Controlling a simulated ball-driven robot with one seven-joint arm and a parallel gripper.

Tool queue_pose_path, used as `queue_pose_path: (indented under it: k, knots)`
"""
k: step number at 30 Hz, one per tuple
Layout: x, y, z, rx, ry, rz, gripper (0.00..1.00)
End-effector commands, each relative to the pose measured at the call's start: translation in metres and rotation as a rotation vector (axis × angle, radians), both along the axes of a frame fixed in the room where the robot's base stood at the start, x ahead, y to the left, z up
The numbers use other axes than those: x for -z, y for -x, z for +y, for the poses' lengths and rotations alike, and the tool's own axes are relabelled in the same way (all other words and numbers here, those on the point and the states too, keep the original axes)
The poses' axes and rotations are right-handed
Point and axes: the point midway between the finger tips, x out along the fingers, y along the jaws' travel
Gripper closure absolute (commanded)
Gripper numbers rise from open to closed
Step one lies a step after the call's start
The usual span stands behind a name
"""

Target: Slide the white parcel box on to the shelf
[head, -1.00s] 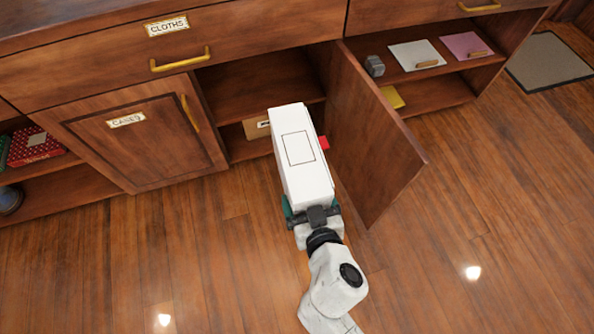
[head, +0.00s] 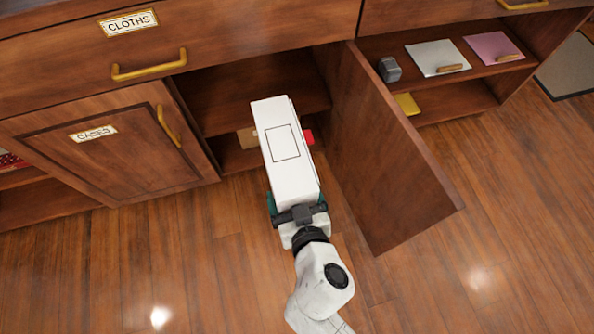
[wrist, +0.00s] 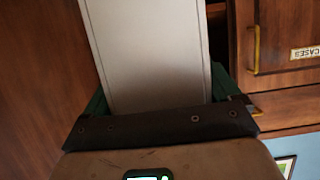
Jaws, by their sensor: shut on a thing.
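The white parcel box (head: 286,150) is long, with a dark rectangle outlined on its top. In the head view its far end overlaps the opening of the open cupboard. My gripper (head: 298,205) is shut on the near end of the white parcel box, with a teal finger showing at each side. In the wrist view the box (wrist: 150,50) extends away from the gripper (wrist: 158,100). The cupboard's shelf (head: 245,92) shows behind the box's far end and is bare where visible. I cannot tell whether the box touches the shelf.
The open cupboard door (head: 390,150) stands to the right of the box. A closed door labelled CASES (head: 110,150) is on the left. Below the shelf are a red thing (head: 308,137) and a tan thing (head: 247,138), partly hidden. A drawer labelled CLOTHS (head: 150,65) is above.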

Motion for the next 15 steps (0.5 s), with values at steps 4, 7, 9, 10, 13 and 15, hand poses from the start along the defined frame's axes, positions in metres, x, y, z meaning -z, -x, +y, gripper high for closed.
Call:
queue_pose_path:
  k: [4, 7, 9, 10, 13, 15]
  knots:
    - [-0.001, -0.002, 0.001, -0.001, -0.001, -0.002, 0.55]
    - [0.000, -0.006, 0.002, -0.001, 0.000, -0.003, 0.55]
    - [0.000, -0.010, 0.003, -0.001, 0.000, -0.003, 0.55]
    - [0.000, -0.012, 0.004, -0.001, 0.000, -0.003, 0.55]
    - [0.002, -0.018, 0.006, -0.001, 0.000, -0.003, 0.55]
    - [0.002, -0.023, 0.008, -0.002, -0.001, -0.003, 0.55]
